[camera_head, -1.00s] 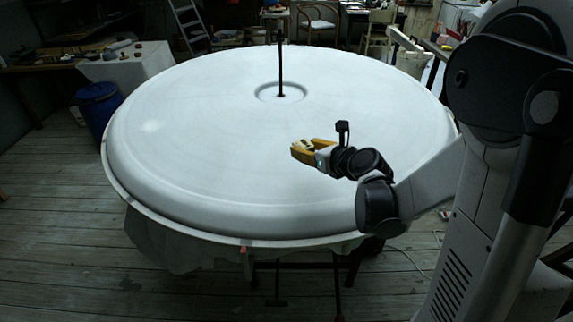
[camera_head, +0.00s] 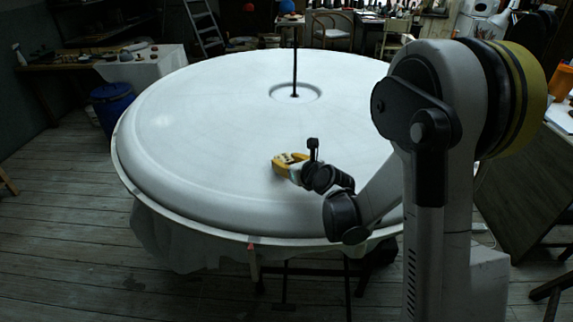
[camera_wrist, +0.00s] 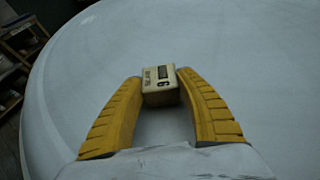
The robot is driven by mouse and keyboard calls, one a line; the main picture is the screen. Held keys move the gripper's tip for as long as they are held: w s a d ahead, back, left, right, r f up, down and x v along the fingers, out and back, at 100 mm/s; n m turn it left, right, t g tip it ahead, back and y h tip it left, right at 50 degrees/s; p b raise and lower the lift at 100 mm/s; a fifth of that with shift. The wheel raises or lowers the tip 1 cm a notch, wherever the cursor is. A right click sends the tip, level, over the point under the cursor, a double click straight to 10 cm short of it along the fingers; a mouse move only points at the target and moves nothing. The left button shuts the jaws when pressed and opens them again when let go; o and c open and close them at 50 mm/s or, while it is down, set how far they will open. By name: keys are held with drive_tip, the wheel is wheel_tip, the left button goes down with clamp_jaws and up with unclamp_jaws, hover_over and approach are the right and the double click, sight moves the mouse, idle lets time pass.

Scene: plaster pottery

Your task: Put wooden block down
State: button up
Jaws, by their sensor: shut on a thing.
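The wooden block (camera_wrist: 160,85) is a small pale cube with dark printed marks. In the wrist view it sits between the tips of the two yellow fingers of my gripper (camera_wrist: 159,92), which are shut on it. In the head view my gripper (camera_head: 280,161) is over the front middle of the large round white plaster form (camera_head: 200,130). The block is too small in the head view to make out clearly. I cannot tell whether it touches the white surface or is held just above it.
A thin dark rod (camera_head: 295,60) stands upright in a ringed hollow at the centre of the white form. The surface around my gripper is clear. A blue barrel (camera_head: 112,108) and a cluttered side table (camera_head: 150,66) stand at the left.

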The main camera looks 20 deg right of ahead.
drive_tip(key=o, duration=0.7)
drive_tip(key=shift+f, duration=0.15)
drive_tip(key=o, duration=0.4)
drive_tip(key=shift+r, duration=0.2)
